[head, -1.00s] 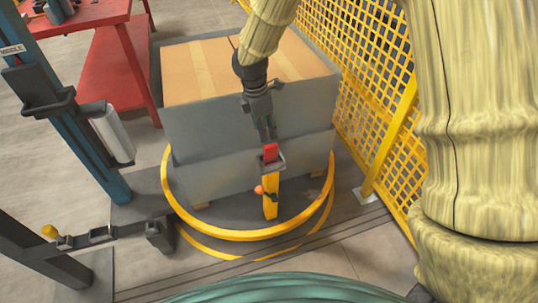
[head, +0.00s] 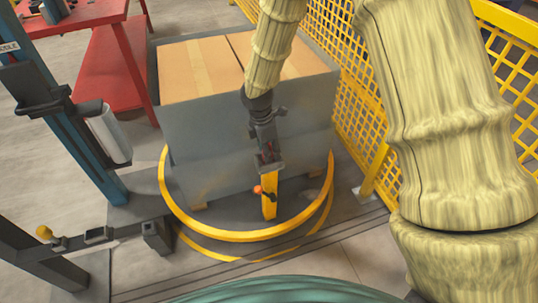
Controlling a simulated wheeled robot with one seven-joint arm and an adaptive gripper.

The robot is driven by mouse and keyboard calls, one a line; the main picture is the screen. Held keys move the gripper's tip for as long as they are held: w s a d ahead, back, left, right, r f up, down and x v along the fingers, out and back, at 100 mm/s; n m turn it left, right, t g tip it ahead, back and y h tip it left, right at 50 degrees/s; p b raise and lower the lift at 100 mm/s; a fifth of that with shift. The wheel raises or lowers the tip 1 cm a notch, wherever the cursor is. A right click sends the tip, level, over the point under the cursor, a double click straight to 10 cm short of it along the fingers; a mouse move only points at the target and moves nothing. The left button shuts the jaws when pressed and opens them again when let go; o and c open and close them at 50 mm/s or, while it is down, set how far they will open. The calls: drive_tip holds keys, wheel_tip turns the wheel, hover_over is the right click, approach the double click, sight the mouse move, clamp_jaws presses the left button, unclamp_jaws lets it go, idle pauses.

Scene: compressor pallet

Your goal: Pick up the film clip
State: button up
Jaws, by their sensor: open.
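The film clip (head: 266,151) appears to be the small red piece at the grey holder (head: 270,167) on top of a short yellow post. Only slivers of red show now, as my gripper covers most of it. My gripper (head: 267,154) points down at the holder, with its fingertips at the height of the red piece. Its fingers are open and seem to be around or just in front of the clip. I cannot tell whether they touch it.
The yellow post (head: 269,205) has an orange knob (head: 258,189) on its side. Behind it a grey-walled load with cardboard boxes (head: 190,70) stands inside a yellow ring (head: 238,236). A yellow mesh fence (head: 350,115) is close on the right. A blue mast (head: 75,125) stands left.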

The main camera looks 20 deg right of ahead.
clamp_jaws()
idle(0.3)
